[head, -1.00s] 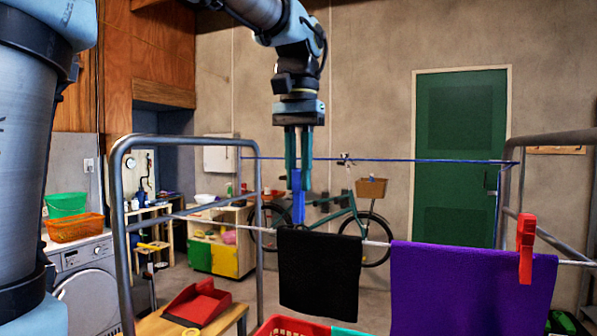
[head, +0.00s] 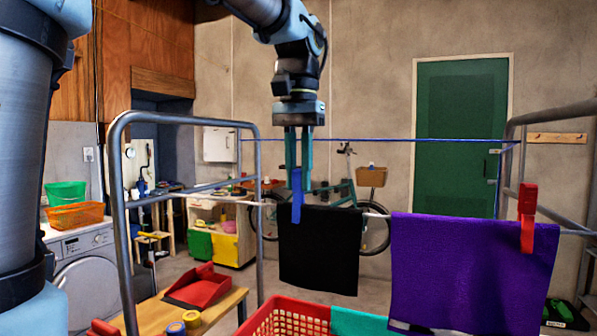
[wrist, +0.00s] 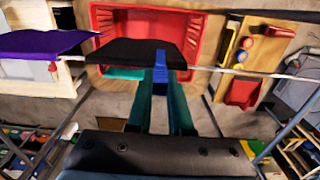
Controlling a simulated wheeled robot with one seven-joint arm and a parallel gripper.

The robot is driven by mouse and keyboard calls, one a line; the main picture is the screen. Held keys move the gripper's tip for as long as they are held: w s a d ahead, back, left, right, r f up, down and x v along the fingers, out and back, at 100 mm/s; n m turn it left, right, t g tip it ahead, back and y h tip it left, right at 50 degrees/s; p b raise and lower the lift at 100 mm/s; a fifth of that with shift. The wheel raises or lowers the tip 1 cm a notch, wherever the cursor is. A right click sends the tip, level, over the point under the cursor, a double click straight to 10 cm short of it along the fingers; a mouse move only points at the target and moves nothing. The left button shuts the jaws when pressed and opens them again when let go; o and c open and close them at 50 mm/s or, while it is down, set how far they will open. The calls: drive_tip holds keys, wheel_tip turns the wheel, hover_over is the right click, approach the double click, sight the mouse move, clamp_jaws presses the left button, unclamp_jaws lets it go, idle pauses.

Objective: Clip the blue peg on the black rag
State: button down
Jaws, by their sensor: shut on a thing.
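The black rag (head: 325,250) hangs over the front line of the rack; it also shows in the wrist view (wrist: 125,52). My gripper (head: 298,170) is above the rag's left end, pointing down, with its teal fingers shut on the blue peg (head: 297,197). In the wrist view, the peg (wrist: 160,62) lies between the fingertips. The peg's lower end overlaps the rag's top edge near its left corner. I cannot tell whether its prongs straddle the cloth.
A purple cloth (head: 465,265) hangs to the right with a red peg (head: 527,215) at its top right corner. A red basket (head: 290,318) stands below. Grey rack posts (head: 120,220) rise at both sides. A red dustpan (head: 205,288) lies on a wooden bench.

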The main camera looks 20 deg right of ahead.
drive_tip(key=shift+f, duration=0.45)
drive_tip(key=c, duration=0.8)
unclamp_jaws()
drive_tip(key=shift+r, duration=0.1)
drive_tip(key=shift+o, duration=0.2)
